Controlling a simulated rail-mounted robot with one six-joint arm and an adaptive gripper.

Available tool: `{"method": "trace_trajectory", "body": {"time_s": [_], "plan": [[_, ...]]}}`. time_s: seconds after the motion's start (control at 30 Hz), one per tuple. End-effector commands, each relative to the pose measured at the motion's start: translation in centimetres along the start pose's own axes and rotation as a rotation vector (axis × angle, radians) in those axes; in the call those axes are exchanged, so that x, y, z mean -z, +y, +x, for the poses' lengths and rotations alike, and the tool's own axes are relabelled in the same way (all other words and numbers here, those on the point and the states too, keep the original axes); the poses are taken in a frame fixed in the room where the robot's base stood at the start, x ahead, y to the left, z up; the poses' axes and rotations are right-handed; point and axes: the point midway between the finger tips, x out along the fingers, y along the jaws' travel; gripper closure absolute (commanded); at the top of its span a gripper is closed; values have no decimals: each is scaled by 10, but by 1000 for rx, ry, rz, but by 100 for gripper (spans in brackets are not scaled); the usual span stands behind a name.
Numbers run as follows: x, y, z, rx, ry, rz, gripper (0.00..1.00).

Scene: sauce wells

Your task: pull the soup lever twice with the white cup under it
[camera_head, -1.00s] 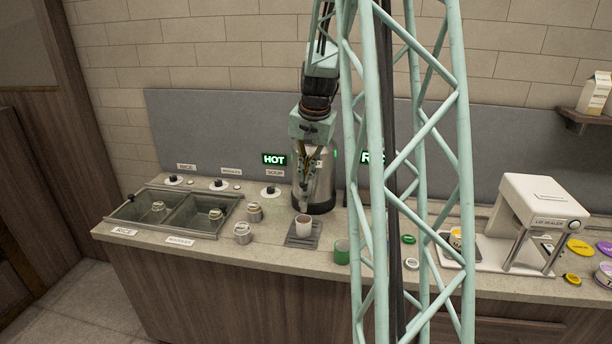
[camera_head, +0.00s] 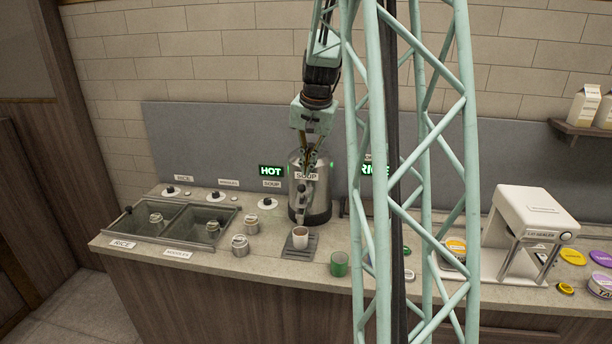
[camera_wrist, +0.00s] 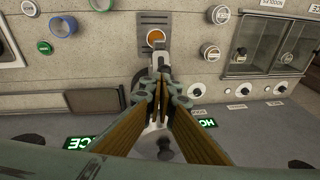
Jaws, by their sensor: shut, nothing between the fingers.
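The white cup (camera_head: 300,238) stands upright on a dark drip tray (camera_head: 314,248), below the spout of the steel soup dispenser (camera_head: 322,200) labelled SOUP. In the wrist view the cup (camera_wrist: 156,37) shows an orange-brown fill inside its pale rim. My gripper (camera_head: 307,172) is at the front of the dispenser, above the cup and near the tap. In the wrist view my gripper (camera_wrist: 160,82) has its fingertips together and holds nothing. The fingers cover much of the tap and lever, so I cannot tell whether they touch the lever.
Sunken rice and noodle wells (camera_head: 175,222) lie left, with metal pots (camera_head: 240,245) beside them. A green cup (camera_head: 339,264) stands right of the drip tray. A white lid sealer (camera_head: 535,230) stands farther right. Lit HOT (camera_head: 271,170) and RICE signs are behind.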

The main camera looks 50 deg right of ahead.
Motion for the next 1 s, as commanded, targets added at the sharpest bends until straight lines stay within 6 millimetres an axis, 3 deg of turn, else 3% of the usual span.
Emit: {"method": "trace_trajectory", "body": {"time_s": [0.2, 0.4, 1.0], "plan": [[2, 0, -32, 1, 2, 0, 100], [2, 0, -52, 0, 1, 0, 100], [2, 0, -60, 0, 0, 0, 100]]}}
